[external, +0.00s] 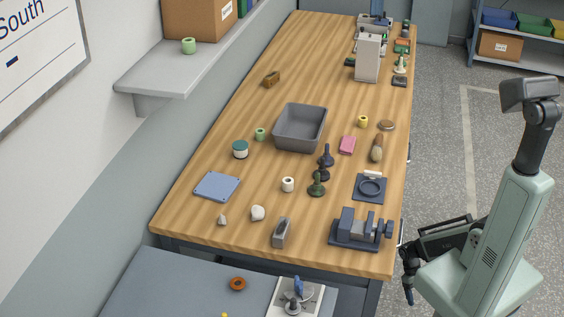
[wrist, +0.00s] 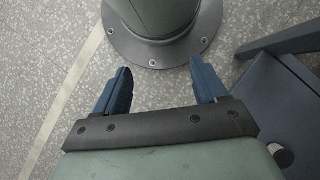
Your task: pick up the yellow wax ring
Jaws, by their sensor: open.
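A small yellow ring-like piece (external: 363,121), likely the yellow wax ring, stands on the wooden table right of the grey bin. It is too small to tell its exact shape. Another yellow bit (external: 224,315) shows at the bottom picture edge, mostly cut off. My gripper (external: 409,287) hangs low beside the table's near right corner, far from the yellow piece. In the wrist view my gripper (wrist: 160,66) has its two blue fingers apart with nothing between them; speckled floor and my round base flange lie beyond. No yellow piece shows in the wrist view.
The grey bin (external: 276,137) stands mid-table. A brown round lid (external: 387,125), a pink block (external: 347,145) and a brush (external: 377,148) are near the yellow piece. A vise (external: 361,229) sits at the near right corner. An orange ring (external: 237,284) lies on the lower grey bench.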

